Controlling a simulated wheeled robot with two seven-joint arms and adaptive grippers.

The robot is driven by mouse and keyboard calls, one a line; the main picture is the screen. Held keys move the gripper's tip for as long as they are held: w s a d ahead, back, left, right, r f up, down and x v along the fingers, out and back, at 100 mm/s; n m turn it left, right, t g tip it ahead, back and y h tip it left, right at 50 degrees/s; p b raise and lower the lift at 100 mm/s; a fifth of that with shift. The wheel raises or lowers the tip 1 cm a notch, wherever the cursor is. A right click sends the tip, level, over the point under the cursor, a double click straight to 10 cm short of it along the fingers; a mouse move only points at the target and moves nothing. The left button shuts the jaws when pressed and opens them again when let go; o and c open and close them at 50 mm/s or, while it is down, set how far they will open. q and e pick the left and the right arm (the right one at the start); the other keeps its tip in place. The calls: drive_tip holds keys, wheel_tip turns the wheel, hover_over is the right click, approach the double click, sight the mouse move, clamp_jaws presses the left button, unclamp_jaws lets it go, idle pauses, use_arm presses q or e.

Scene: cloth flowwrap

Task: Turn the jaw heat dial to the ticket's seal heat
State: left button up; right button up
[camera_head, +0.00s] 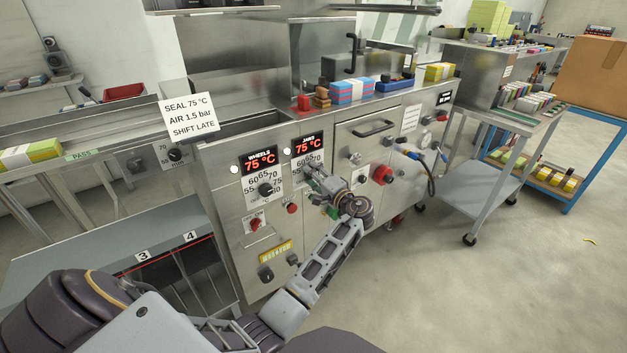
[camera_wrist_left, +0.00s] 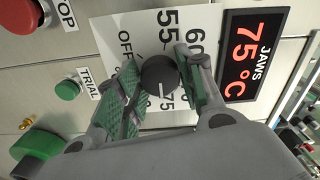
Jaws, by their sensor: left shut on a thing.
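The ticket (camera_head: 190,117) stands at the top left of the machine in the head view and reads SEAL 75 °C, AIR 1.5 bar, SHIFT LATE. The JAWS display (camera_head: 308,145) reads 75 °C in red; it also shows in the left wrist view (camera_wrist_left: 247,62). My left gripper (camera_head: 318,180) is at the jaw heat dial, hiding it in the head view. In the left wrist view the dial (camera_wrist_left: 159,76) is a black knob between the two green-padded fingers (camera_wrist_left: 160,85), which are shut on it. Its white mark points toward 75. My right gripper is not in view.
The WHEELS dial (camera_head: 266,189) sits left of the jaw dial, under a display (camera_head: 259,163) reading 75 °C. A red button (camera_head: 292,208) is below. In the wrist view a green TRIAL button (camera_wrist_left: 68,90) and a red STOP button (camera_wrist_left: 38,15) are near the fingers.

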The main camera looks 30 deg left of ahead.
use_arm(q)
drive_tip(key=shift+f+n+b, duration=0.15)
drive_tip(key=shift+n+b, duration=0.2)
drive_tip(key=shift+n, duration=0.15)
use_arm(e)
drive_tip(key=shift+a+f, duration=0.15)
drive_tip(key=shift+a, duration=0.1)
use_arm(q)
drive_tip(key=o, duration=1)
drive_tip(key=shift+r, duration=0.2)
